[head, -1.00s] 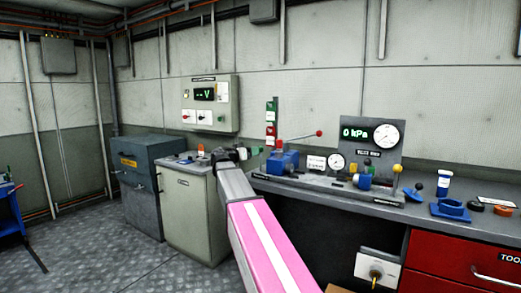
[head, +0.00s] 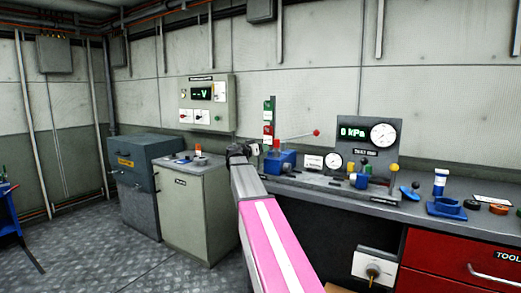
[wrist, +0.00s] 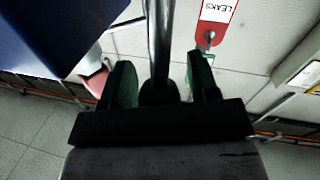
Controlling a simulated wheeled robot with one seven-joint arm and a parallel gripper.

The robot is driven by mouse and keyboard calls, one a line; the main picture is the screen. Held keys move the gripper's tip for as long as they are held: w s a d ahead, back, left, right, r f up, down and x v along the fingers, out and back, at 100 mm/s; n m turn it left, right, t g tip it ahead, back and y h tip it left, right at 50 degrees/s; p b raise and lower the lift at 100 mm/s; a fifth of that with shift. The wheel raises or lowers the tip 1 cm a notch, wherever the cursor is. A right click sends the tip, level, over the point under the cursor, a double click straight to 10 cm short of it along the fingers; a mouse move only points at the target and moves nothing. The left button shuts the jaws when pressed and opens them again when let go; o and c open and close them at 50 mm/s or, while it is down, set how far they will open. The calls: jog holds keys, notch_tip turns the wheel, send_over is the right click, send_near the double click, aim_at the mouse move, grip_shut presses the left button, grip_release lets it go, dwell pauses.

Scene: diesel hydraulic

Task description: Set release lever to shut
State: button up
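In the head view a blue hydraulic block (head: 284,160) sits at the left end of the bench. A short red upright handle (head: 275,147) and a long thin lever with a red ball (head: 316,132) rise at it. I cannot tell which lever is the release lever. My gripper (head: 246,149) is just left of the block, small and partly hidden by my arm. In the wrist view my gripper (wrist: 164,84) has its green fingers apart. A dark rod with a rounded dark end (wrist: 159,50) shows between them, with a gap on the right side.
A test panel showing 0 kPa (head: 369,146), gauges and coloured knobs stand to the right on the bench (head: 300,181). A grey-green cabinet (head: 192,208) stands left of the bench.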

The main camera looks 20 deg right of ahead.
grip_shut()
